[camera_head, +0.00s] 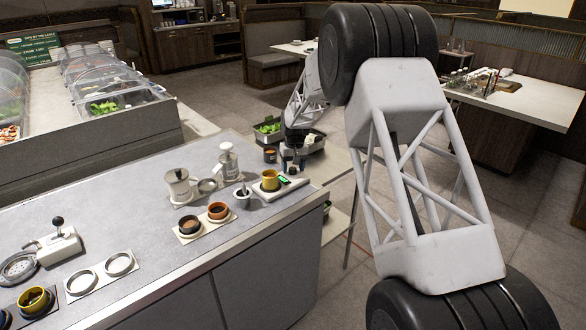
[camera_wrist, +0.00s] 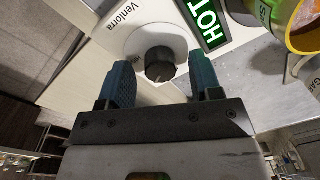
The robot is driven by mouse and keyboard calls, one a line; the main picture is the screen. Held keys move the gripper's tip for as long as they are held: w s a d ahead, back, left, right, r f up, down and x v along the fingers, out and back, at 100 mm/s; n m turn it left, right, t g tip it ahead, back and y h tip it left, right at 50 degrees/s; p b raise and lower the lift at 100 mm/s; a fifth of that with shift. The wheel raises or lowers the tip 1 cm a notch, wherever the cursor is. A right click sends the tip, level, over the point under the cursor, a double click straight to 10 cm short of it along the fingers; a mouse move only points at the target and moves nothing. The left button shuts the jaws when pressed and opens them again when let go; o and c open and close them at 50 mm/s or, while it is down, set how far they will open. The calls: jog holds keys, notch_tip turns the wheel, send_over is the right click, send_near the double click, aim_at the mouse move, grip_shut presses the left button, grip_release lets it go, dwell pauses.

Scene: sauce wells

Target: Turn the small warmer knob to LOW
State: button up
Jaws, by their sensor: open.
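The small warmer (camera_head: 290,189) is a flat white unit near the right end of the counter. My gripper (camera_wrist: 161,78) is open, one blue finger on each side of the knob, with visible gaps. In the head view my gripper (camera_head: 290,160) is over the warmer's far right end, and the knob cannot be made out.
A yellow cup (camera_head: 270,180) with orange contents stands on the warmer, close to my gripper. The counter's front edge (camera_head: 200,262) is close.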

aim_at(295, 169)
jog(key=shift+d+r, duration=0.15)
jog(key=shift+r, duration=3.55)
jog(key=shift+s+d+r, duration=0.1)
jog(key=shift+d+r, duration=0.05)
jog(key=shift+r, duration=0.1)
jog(key=s+d+r+m+t, duration=0.1)
jog(key=s+d+r, duration=0.5)
jog(key=s, duration=0.4)
jog(key=s+d+r, duration=0.5)
jog(key=s+r, duration=0.1)
jog(key=s, duration=0.4)
jog(key=s+d+r+m+t, duration=0.1)
jog(key=s+d+r, duration=0.5)
jog(key=s, duration=0.4)
jog(key=s+d+f, duration=0.1)
jog(key=s+d, duration=0.1)
jog(key=s, duration=0.8)
jog(key=s+d+f+m, duration=0.1)
jog(key=s+d, duration=0.2)
jog(key=s, duration=0.8)
jog(key=s+d+f+m, duration=0.1)
jog(key=s+d, duration=0.2)
jog(key=s, duration=0.8)
jog(key=shift+s+d+f+t+h, duration=0.15)
jog(key=shift+s+f+t+h, duration=0.1)
jog(key=shift+f+t+h, duration=0.15)
